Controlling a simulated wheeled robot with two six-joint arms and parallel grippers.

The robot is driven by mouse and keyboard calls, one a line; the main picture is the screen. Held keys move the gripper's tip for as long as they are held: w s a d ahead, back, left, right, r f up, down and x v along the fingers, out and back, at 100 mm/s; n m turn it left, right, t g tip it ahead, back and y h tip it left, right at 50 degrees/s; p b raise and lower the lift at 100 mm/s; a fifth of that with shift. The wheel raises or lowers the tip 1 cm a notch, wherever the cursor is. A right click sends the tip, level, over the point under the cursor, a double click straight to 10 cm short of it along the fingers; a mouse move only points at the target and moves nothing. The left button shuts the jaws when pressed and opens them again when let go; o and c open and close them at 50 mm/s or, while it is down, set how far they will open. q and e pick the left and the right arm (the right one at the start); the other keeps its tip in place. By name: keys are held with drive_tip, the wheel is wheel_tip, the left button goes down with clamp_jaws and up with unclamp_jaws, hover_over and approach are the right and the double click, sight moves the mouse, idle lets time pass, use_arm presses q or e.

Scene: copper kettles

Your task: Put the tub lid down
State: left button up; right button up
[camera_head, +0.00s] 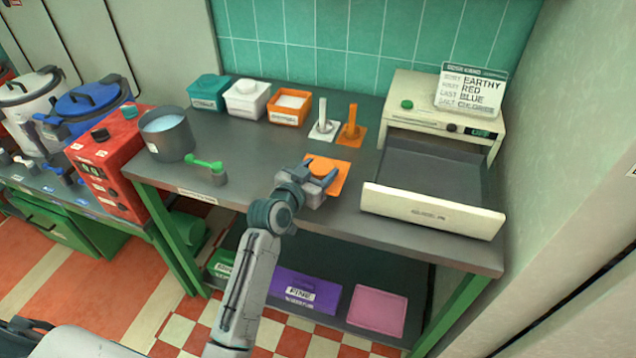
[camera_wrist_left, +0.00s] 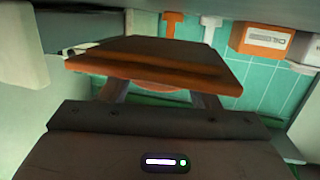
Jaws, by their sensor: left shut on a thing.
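The orange tub lid (camera_head: 329,168) is a flat square plate over the front middle of the grey worktop (camera_head: 262,160). My left gripper (camera_head: 322,180) is shut on its near edge. In the left wrist view the lid (camera_wrist_left: 160,62) lies between the two fingers, its top dark and its edge orange. I cannot tell whether it touches the worktop. The orange tub (camera_head: 288,104) stands open at the back with pale contents; it also shows in the left wrist view (camera_wrist_left: 264,40). My right gripper is not in view.
A white tub (camera_head: 246,99) and a teal tub (camera_head: 207,92) stand left of the orange one. An open cream drawer (camera_head: 430,210) is close on the right. A pot (camera_head: 167,138) and green scoop (camera_head: 216,172) are left.

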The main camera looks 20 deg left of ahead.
use_arm(q)
drive_tip(key=shift+w+a+f, duration=0.1)
drive_tip(key=shift+w, duration=0.3)
drive_tip(key=shift+f, duration=0.1)
wheel_tip(320, 180, down, 3)
drive_tip(key=b, duration=0.3)
drive_tip(key=shift+f, duration=0.15)
drive_tip(key=o, duration=1.1)
